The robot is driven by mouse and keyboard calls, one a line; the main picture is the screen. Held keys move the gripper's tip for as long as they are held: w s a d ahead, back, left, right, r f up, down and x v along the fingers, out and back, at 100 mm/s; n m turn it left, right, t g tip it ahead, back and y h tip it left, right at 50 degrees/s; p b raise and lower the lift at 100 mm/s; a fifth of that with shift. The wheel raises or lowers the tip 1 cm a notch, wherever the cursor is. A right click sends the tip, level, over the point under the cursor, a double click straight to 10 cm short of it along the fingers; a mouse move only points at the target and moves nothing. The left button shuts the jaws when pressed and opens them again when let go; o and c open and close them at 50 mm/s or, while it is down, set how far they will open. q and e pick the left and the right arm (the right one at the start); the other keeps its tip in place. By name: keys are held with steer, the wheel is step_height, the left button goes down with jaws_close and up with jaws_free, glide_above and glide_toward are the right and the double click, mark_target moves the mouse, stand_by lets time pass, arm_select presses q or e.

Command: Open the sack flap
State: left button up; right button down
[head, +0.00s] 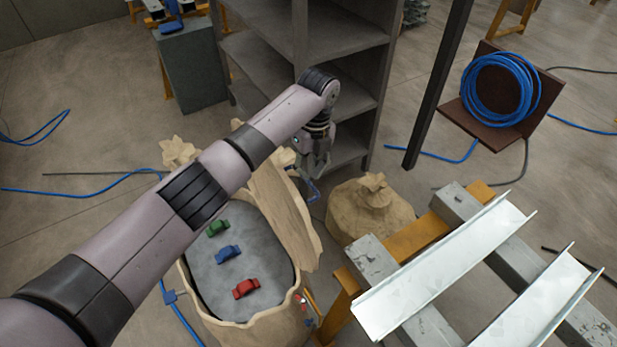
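The open sack (262,333) stands at the lower middle, with a grey surface inside its rim. A green toy car (217,228), a blue toy car (229,254) and a red toy car (246,289) lie in it. The tan sack flap (283,205) stands raised and tilted at the sack's far right side, leaving the opening largely uncovered. My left arm crosses over the sack and hides part of its left side and the flap's upper edge. My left gripper (314,172) points down just beyond the flap's top; its finger gap is too small to judge. My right gripper is out of view.
A grey shelf unit (345,40) stands close behind my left gripper. A tied sack (368,212) sits right of the flap. Metal channels (440,270) lie on a trestle at right. A blue cable coil (500,90) rests on a brown board. Loose cables cross the floor.

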arm_select(q)
step_height(320, 180, up, 8)
steer(key=shift+w+d+r, duration=0.15)
steer(key=shift+d+r, duration=0.1)
stand_by(0.5)
